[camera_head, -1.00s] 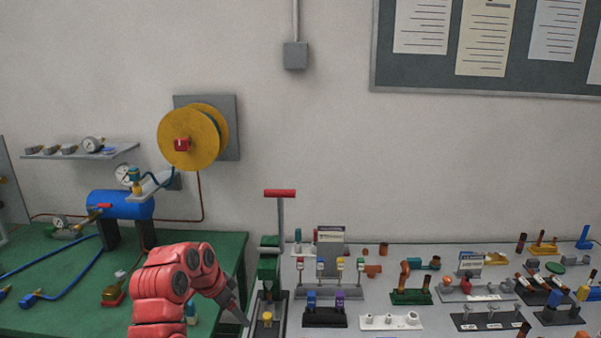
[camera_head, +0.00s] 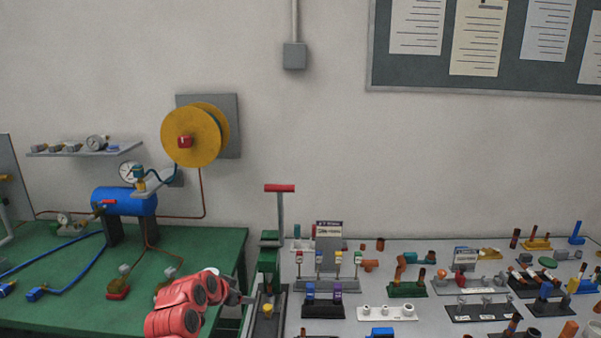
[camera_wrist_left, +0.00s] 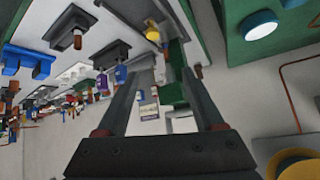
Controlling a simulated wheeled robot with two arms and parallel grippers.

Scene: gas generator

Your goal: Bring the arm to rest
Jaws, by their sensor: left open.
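My left arm (camera_head: 182,304), red with rounded joints, comes in at the bottom of the head view over the right part of the green table. Its dark left gripper (camera_head: 245,298) points right, close to the press with the red handle (camera_head: 280,188); I cannot tell whether they touch. In the left wrist view the two long fingers of the left gripper (camera_wrist_left: 155,70) are spread apart with nothing held between them. The press's green body (camera_wrist_left: 174,92) and yellow knob (camera_wrist_left: 153,35) show beyond them. My right gripper is not in view.
The green table (camera_head: 215,245) holds a blue tank (camera_head: 124,202), hoses and valves. The grey table (camera_head: 390,325) on the right is crowded with small racks and fittings. A yellow reel (camera_head: 190,135) and a shelf (camera_head: 85,150) are on the wall. Space above the tables is free.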

